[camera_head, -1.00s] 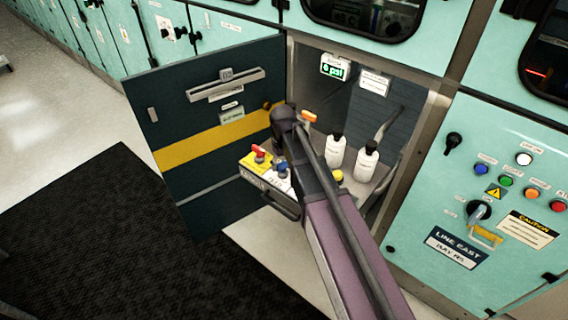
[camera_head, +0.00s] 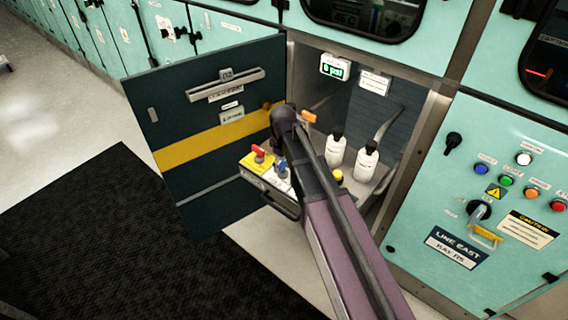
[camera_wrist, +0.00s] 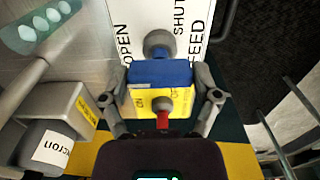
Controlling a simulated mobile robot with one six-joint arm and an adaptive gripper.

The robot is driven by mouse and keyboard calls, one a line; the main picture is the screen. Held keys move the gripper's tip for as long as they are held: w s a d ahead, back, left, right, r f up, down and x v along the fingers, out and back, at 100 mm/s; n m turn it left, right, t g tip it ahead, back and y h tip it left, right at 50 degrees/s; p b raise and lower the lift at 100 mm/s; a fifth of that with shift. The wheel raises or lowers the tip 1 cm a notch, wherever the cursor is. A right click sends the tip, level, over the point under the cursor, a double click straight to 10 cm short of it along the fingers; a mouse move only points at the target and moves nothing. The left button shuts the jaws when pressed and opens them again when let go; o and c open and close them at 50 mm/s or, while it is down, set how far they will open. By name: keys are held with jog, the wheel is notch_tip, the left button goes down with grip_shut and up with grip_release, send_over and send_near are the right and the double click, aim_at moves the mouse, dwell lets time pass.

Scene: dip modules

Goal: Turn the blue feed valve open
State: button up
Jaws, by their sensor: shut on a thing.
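The blue feed valve (camera_head: 282,166) stands on a white plate on the small shelf inside the open cabinet, just right of the red valve (camera_head: 260,154) on its yellow plate. In the wrist view the blue handle (camera_wrist: 160,72) lies between the two fingers of my gripper (camera_wrist: 161,82), which is shut on its sides. The white plate (camera_wrist: 185,18) behind it reads OPEN on the left, and SHUT and FEED on the right. The red valve (camera_wrist: 163,120) shows nearer my palm. In the head view my arm hides most of the gripper.
The dark cabinet door (camera_head: 205,125) with a yellow band stands open at left. Two white bottles (camera_head: 335,150) and a yellow knob (camera_head: 338,176) are right of my arm. A green psi display (camera_head: 334,67) hangs above. A control panel (camera_head: 490,190) is at right.

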jog(key=o, duration=1)
jog(key=shift+s, duration=0.15)
jog(key=shift+c, duration=0.2)
jog(key=shift+r, duration=0.1)
